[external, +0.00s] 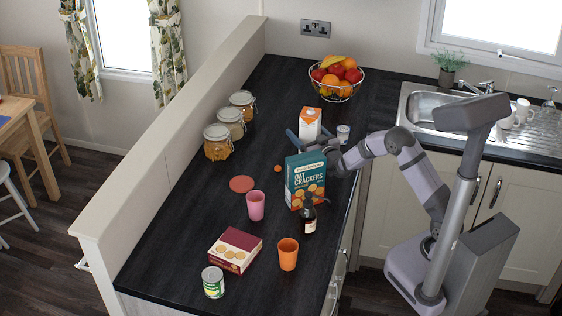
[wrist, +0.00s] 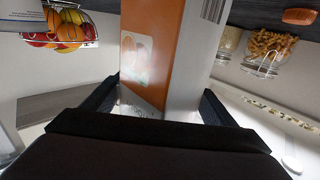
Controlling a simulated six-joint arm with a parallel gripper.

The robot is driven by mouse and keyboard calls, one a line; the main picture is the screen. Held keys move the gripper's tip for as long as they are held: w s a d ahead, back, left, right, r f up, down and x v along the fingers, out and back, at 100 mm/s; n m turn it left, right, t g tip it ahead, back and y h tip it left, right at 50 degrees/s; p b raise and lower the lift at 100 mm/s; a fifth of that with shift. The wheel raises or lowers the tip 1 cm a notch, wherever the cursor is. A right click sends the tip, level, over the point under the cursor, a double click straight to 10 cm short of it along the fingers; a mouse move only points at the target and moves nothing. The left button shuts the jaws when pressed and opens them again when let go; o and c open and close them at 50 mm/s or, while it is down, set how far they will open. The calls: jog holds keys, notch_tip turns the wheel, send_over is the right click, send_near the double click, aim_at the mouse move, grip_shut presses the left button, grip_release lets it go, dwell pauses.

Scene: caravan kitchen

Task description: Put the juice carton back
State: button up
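The juice carton (external: 310,122), white with orange, stands upright toward the back of the dark counter. In the wrist view the carton (wrist: 155,50) fills the space between my fingers, showing an orange face and a white side. My gripper (external: 298,140) reaches in from the right at the carton's lower part. In the wrist view my gripper (wrist: 162,95) has a finger against each side of the carton, with no clear gap. I cannot tell whether the carton's base touches the counter.
An oat crackers box (external: 305,182) and a dark bottle (external: 308,221) stand close in front of my gripper. A wire fruit bowl (external: 336,82) stands behind. Several jars (external: 230,122) line the left wall.

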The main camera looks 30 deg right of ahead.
jog(key=shift+r, duration=0.15)
jog(key=s+b, duration=0.2)
jog(key=s, duration=0.5)
jog(key=shift+s, duration=0.3)
dwell(0.4)
jog(key=s+d+f+g+p, duration=0.1)
jog(key=s+f+g, duration=0.1)
jog(key=s+g, duration=0.1)
jog(key=s+d+f+g+p, duration=0.1)
jog(key=s+d+g+p, duration=0.1)
jog(key=s, duration=0.3)
jog(key=s+d+f+g+y+p, duration=0.1)
jog(key=s+f+g+p, duration=0.1)
jog(key=s+g, duration=0.2)
jog(key=shift+s+d+f+n, duration=0.25)
jog(key=shift+s+f+n, duration=0.05)
jog(key=shift+s+n, duration=0.15)
jog(key=s+d+f+g, duration=0.1)
jog(key=s+d+g, duration=0.1)
jog(key=s, duration=0.6)
jog(key=s+d+f+g, duration=0.1)
jog(key=s+g, duration=0.3)
jog(key=s, duration=0.4)
jog(key=s+d+f+g+h+p, duration=0.1)
jog(key=s+d+f+g, duration=0.1)
jog(key=s, duration=0.6)
jog(key=shift+d+m+g, duration=0.45)
jog(key=shift+d+g, duration=0.05)
jog(key=shift+d, duration=0.15)
